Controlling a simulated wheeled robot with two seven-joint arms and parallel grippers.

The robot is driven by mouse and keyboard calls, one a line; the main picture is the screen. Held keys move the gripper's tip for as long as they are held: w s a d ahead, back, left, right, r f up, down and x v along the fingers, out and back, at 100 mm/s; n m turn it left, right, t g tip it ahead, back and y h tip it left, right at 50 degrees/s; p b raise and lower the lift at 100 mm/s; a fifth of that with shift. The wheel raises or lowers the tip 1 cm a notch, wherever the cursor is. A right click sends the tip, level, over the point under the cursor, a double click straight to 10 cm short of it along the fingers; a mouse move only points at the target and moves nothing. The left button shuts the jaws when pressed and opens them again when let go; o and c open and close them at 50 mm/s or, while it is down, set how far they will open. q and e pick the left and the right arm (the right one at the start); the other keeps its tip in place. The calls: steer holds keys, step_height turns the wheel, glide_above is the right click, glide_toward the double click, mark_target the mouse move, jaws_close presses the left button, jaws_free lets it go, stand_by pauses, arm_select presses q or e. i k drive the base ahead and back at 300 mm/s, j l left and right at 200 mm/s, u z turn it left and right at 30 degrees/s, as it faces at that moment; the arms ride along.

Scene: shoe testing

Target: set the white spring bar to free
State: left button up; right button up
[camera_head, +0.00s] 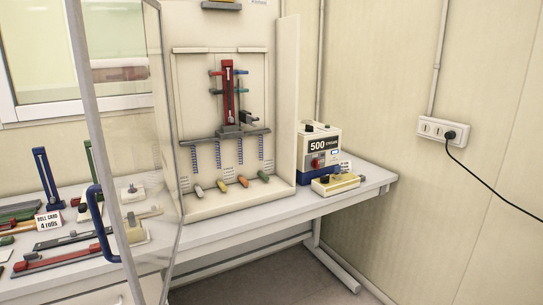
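A cream test machine (215,205) stands on the bench. Low on its front is a row of small coloured levers. Neither of my grippers shows.
A clear door (155,130) with a blue handle (100,222) stands swung out at the left front. Tools and a card (48,221) crowd the left bench.

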mark_target(200, 193)
steer(key=k+j, duration=0.15)
steer(key=j, duration=0.2)
steer(key=k+j, duration=0.1)
steer(key=j, duration=0.3)
steer(key=k+j, duration=0.15)
steer(key=j, duration=0.2)
steer(key=k+j, duration=0.1)
steer(key=j, duration=0.3)
steer(key=u, duration=0.15)
steer(key=i+l+u, duration=0.2)
steer(key=l+u, duration=0.15)
steer(key=u, duration=0.15)
steer(key=i+l+u, duration=0.1)
steer(key=l+u, duration=0.4)
steer(key=i+l+u, duration=0.25)
steer(key=l, duration=1.1)
steer(key=l+u, duration=0.25)
steer(key=l, duration=1.15)
steer(key=i+l, duration=0.1)
steer(key=l, duration=0.25)
steer(key=i+l, duration=0.1)
steer(key=l, duration=0.3)
steer(key=i+l, duration=0.1)
steer(key=l, duration=0.25)
steer(key=i+l, duration=0.1)
steer(key=l, duration=0.25)
